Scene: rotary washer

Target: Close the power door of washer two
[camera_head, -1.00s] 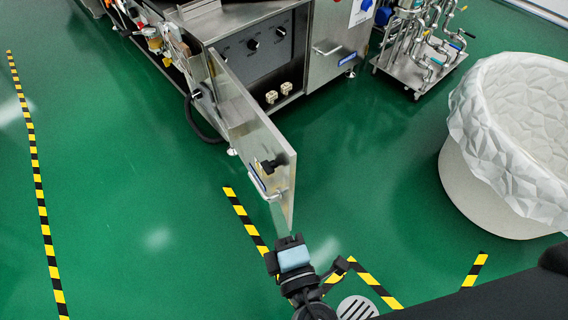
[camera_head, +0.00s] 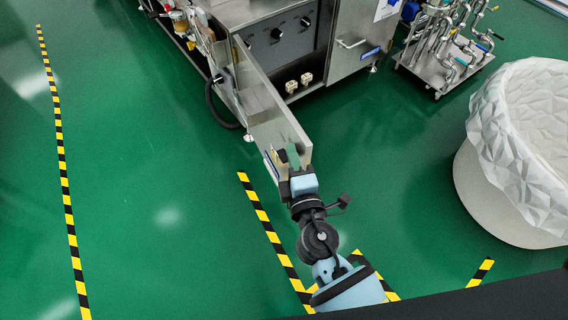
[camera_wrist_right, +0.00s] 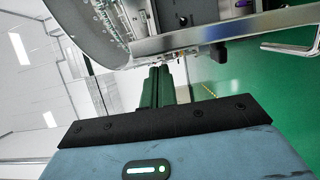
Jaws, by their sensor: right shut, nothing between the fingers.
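The steel power door (camera_head: 262,105) of the washer stands open, swung out from the cabinet front toward me. Inside the opening is a grey control panel (camera_head: 282,30) with black knobs. My right gripper (camera_head: 292,156) is shut and empty, at the door's outer end. In the head view its fingers overlap the door face; touching or just apart, I cannot tell. In the right wrist view, the shut fingers (camera_wrist_right: 158,85) point toward a steel edge, with a black latch knob (camera_wrist_right: 218,55) and a metal handle (camera_wrist_right: 300,46) to the right. My left gripper is out of view.
A steel cabinet door with a handle (camera_head: 352,43) is right of the opening. A pipe cart (camera_head: 440,65) and a white-lined round bin (camera_head: 500,190) stand at the right. Green floor with yellow-black tape (camera_head: 262,215) is clear on the left.

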